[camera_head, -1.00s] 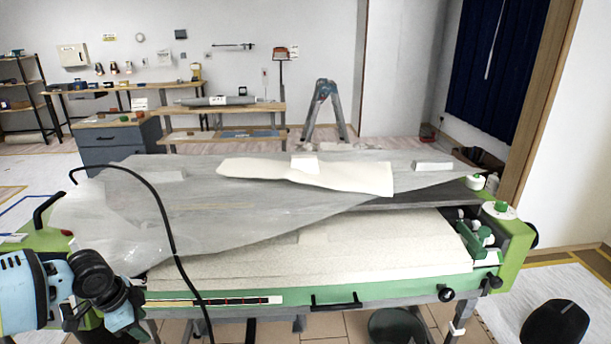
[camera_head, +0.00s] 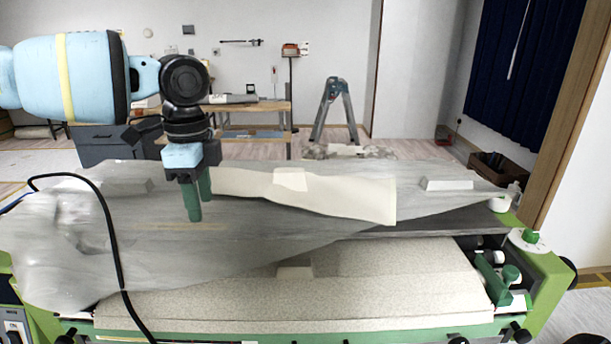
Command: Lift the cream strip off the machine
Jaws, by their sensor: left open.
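The cream strip (camera_head: 345,197) lies across the grey plastic sheet (camera_head: 290,235) on top of the machine (camera_head: 548,282), with a small white block (camera_head: 290,179) on it. My left gripper (camera_head: 197,215) points down with green fingers, open and empty, just left of the strip's left end. It hides part of that end. I cannot tell how high the fingers are above the sheet. My right gripper is not in view.
Another white block (camera_head: 446,184) rests on the sheet at the right. A black cable (camera_head: 112,235) loops over the machine's left side. A stepladder (camera_head: 335,108) and a workbench (camera_head: 255,106) stand behind.

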